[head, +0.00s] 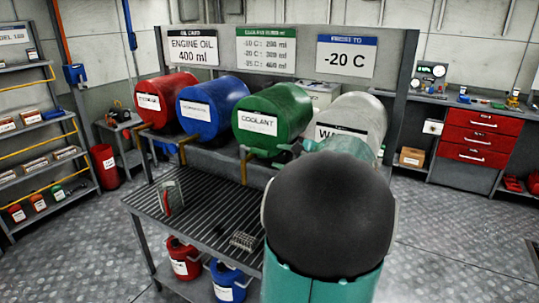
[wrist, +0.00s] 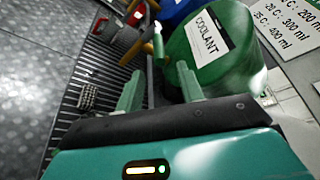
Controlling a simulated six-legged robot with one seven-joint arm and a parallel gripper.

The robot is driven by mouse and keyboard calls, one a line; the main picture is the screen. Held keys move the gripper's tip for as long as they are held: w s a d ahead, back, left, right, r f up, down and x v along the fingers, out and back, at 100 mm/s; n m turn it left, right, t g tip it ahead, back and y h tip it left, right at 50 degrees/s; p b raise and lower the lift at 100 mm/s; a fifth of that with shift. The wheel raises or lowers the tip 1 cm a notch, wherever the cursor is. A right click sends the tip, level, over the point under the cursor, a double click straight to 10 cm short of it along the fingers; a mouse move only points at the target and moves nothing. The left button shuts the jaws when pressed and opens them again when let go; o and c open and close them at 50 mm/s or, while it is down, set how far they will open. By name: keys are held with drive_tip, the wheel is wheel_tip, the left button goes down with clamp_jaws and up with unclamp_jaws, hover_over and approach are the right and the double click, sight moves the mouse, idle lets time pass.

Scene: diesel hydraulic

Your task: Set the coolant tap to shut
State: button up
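The green coolant drum (head: 274,113) lies on its side on the rack, labelled COOLANT, between the blue drum and a white drum. In the head view my arm hides most of my gripper and part of the white drum.
The red drum (head: 166,102) and blue drum (head: 212,107) have similar brass taps close by. A sign (head: 347,57) reads -20 C.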

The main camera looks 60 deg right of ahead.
drive_tip(key=v, duration=0.3)
drive_tip(key=shift+s+r, duration=0.1)
drive_tip(key=shift+s, duration=0.2)
drive_tip(key=shift+a, duration=0.1)
drive_tip(key=w+a+f+n+g+y, duration=0.1)
drive_tip(key=w+a+n+g+y, duration=0.2)
drive_tip(key=a, duration=0.7)
drive_tip(key=w+a+f+n+g+y, duration=0.1)
drive_tip(key=w+a+n+y, duration=0.15)
drive_tip(key=a+n, duration=0.45)
drive_tip(key=w+a+f+n+g+y, duration=0.15)
drive_tip(key=w+a, duration=0.25)
drive_tip(key=a, duration=0.8)
drive_tip(key=s+a+f+n+g+h, duration=0.1)
drive_tip(key=s+a+f+n+g, duration=0.1)
drive_tip(key=s+a+n, duration=0.3)
drive_tip(key=s+a+f+n+g+h, duration=0.2)
drive_tip(key=s+a+n, duration=0.3)
drive_tip(key=a+n, duration=0.5)
drive_tip(key=a, duration=0.3)
drive_tip(key=shift+s+a+f, duration=0.2)
drive_tip(key=shift+s, duration=0.05)
drive_tip(key=shift+d, duration=0.15)
